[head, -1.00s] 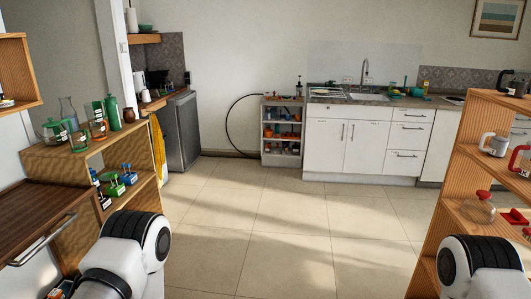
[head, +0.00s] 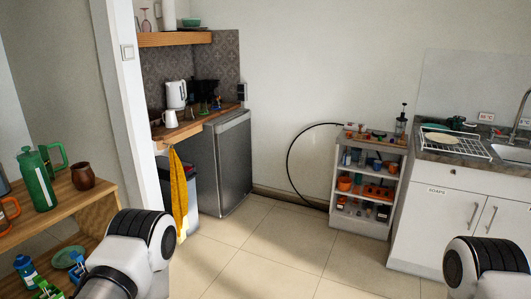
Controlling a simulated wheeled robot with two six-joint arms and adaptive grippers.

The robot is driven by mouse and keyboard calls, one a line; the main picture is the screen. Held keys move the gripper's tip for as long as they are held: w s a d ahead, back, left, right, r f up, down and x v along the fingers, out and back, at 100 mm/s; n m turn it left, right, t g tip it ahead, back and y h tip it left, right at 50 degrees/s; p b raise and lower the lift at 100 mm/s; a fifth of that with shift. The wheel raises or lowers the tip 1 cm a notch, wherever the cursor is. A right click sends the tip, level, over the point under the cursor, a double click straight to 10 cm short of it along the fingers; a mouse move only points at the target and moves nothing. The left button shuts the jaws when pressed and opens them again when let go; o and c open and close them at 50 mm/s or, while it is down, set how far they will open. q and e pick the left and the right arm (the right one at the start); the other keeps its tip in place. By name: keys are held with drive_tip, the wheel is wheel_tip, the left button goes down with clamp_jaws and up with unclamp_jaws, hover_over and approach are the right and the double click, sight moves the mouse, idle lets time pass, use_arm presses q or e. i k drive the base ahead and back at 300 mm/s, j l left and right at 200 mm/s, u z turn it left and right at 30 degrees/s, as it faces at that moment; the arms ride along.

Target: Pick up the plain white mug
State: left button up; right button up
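A small plain white vessel (head: 170,118), which could be the mug or a small jug, stands near the front end of the wooden counter at the left back. It is too small to tell for sure. Parts of my two arms show at the lower left and lower right, but neither gripper is in view. Nothing in view is held.
A white kettle (head: 176,93) and a black coffee maker (head: 206,92) stand behind it on the counter (head: 196,126). A grey fridge (head: 228,165), yellow towel (head: 178,190) and small shelf unit (head: 362,218) stand around open floor (head: 270,240). A wooden shelf (head: 95,208) is close left.

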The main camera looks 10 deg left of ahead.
sight(171, 122)
drive_tip(key=i+u, duration=0.25)
drive_tip(key=i, duration=3)
drive_tip(key=l, duration=0.1)
